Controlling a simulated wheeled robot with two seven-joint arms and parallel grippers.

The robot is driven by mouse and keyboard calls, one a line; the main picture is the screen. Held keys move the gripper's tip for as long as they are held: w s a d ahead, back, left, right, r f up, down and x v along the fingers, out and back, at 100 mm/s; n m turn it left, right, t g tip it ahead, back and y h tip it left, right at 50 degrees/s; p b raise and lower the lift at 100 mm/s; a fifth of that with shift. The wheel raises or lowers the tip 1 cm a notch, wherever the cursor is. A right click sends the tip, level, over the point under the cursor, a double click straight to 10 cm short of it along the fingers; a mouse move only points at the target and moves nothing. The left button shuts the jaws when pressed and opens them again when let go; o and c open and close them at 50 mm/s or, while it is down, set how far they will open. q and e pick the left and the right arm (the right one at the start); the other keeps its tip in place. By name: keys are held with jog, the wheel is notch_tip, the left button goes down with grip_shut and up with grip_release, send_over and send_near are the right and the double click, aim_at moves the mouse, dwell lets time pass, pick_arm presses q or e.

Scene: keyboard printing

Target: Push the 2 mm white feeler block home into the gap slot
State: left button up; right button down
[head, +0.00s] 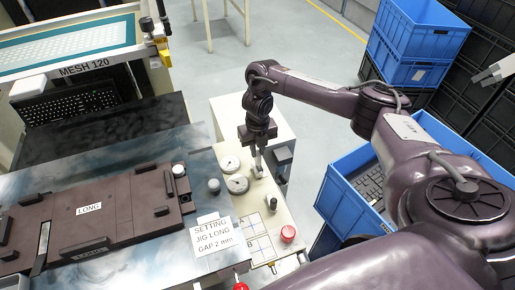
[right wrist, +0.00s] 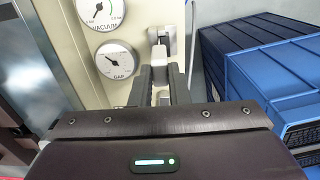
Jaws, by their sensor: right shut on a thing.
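My right gripper (head: 258,158) points down at the back right of the cream panel, beside the gap gauge (head: 238,184). In the right wrist view its dark fingers (right wrist: 160,88) are shut on a small pale piece, seemingly the white feeler block (right wrist: 160,95). The fingers hide most of it. A grey metal fitting (right wrist: 158,56) shows just beyond the fingertips. I cannot make out the gap slot, or whether the block is in it. The gap gauge (right wrist: 115,60) is left of the fingers in the wrist view. My left gripper is not in view.
A dark jig plate marked LONG (head: 120,215) lies on the bench at left. A sign (head: 212,235) reads "SETTING JIG LONG GAP 2 mm". A red button (head: 288,233) and black knob (head: 272,203) stand on the panel. Blue crates (head: 340,190) stand right.

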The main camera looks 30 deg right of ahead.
jog(key=shift+f+b, duration=0.9)
jog(key=shift+f, duration=0.4)
jog(key=c, duration=1.3)
grip_release()
notch_tip(320, 180, up, 6)
jog(key=p, duration=0.5)
jog(key=shift+r, duration=0.1)
notch_tip(320, 180, up, 8)
jog(key=p, duration=0.2)
jog(key=shift+p, duration=0.3)
